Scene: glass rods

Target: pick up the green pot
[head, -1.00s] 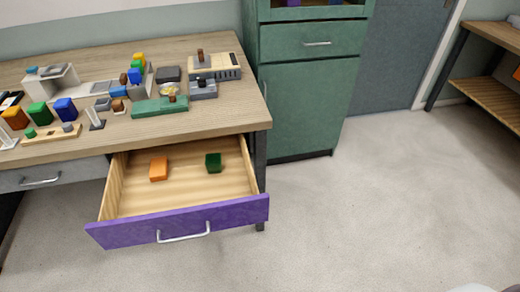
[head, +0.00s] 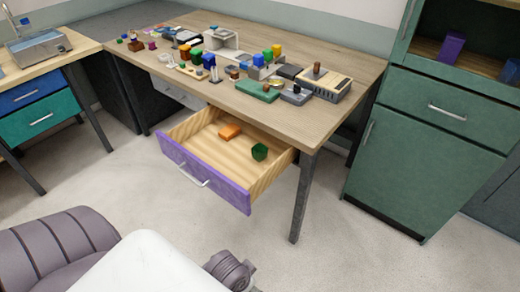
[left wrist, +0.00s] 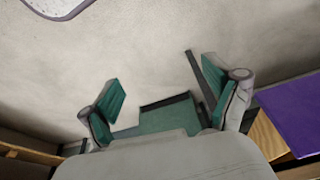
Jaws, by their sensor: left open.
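The dark green pot (head: 259,152) stands in the open drawer, on the right side of the drawer floor. It is small, and its inside looks darker than its rim. My left gripper (left wrist: 165,95) shows in the left wrist view with its two teal fingers wide apart and nothing between them. Pale floor lies behind the fingers, and the pot is not visible there. In the head view my left gripper is not clearly visible; only grey and white parts of my own body show at the bottom left. My right gripper is in neither view.
A green cabinet (head: 425,140) stands at right. The floor (head: 350,255) is clear.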

